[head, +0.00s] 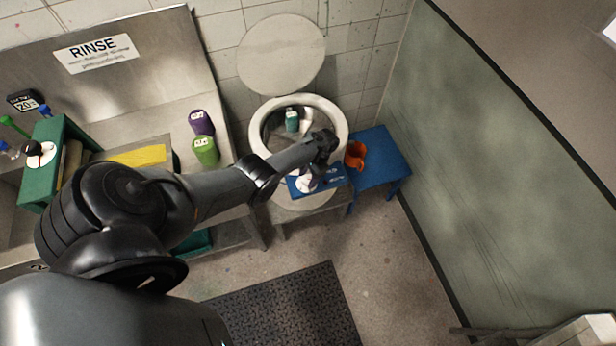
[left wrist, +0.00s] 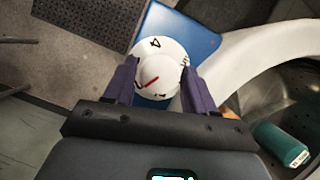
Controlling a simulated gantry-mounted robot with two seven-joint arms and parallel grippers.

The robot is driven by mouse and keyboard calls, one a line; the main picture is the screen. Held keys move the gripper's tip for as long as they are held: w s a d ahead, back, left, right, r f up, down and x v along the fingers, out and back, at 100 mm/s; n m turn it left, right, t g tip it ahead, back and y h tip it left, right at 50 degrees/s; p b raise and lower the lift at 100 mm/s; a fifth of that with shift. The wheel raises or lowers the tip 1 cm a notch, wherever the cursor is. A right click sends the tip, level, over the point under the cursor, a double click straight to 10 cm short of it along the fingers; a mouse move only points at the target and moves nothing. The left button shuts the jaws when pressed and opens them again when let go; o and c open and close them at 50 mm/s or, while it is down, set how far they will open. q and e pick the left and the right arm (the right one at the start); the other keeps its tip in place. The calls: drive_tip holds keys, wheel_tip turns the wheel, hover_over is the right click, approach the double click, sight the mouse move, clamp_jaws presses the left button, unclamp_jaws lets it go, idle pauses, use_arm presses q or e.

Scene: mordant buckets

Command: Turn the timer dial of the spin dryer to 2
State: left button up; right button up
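The spin dryer (head: 338,128) stands by the back wall with its drum open. Its blue panel (head: 332,181) is at the front and carries the white round timer dial (head: 305,184). In the left wrist view the dial (left wrist: 160,58) shows a black 4 near its upper edge and a short red line; other marks at its right are partly hidden. I cannot see a 2 clearly. My left gripper (left wrist: 159,72) is open, with one purple finger on each side of the dial; I cannot tell whether they touch it. In the head view this gripper (head: 316,166) is over the panel. My right gripper is not in view.
The round lid (head: 282,55) is raised behind the drum. An orange container (head: 355,155) is on a blue stool (head: 383,160) at the right. Purple (head: 201,122) and green (head: 205,151) containers stand on the left counter.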

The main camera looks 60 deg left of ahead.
use_arm(q)
drive_tip(key=p+v, duration=0.2)
drive_tip(key=v, duration=0.9)
drive_tip(key=shift+s+f, duration=0.1)
drive_tip(key=shift+f, duration=0.05)
drive_tip(key=s+d+f+m+g+y+p, duration=0.1)
drive_tip(key=s+d+f+p, duration=0.2)
drive_tip(key=s, duration=0.9)
drive_tip(key=s+d+f+m+g+y+p, duration=0.1)
drive_tip(key=s+d+f, duration=0.25)
drive_tip(key=s, duration=0.75)
drive_tip(key=d+r+m+t+p, duration=0.25)
drive_tip(key=d+r+t, duration=0.35)
drive_tip(key=d+r, duration=1.15)
drive_tip(key=w+d+r+n+t+h, duration=0.1)
drive_tip(key=w+r+t, duration=0.3)
drive_tip(key=r, duration=0.7)
drive_tip(key=shift+w+d+r+n+h, duration=0.35)
drive_tip(key=shift+w+d, duration=0.2)
drive_tip(key=shift+d, duration=0.2)
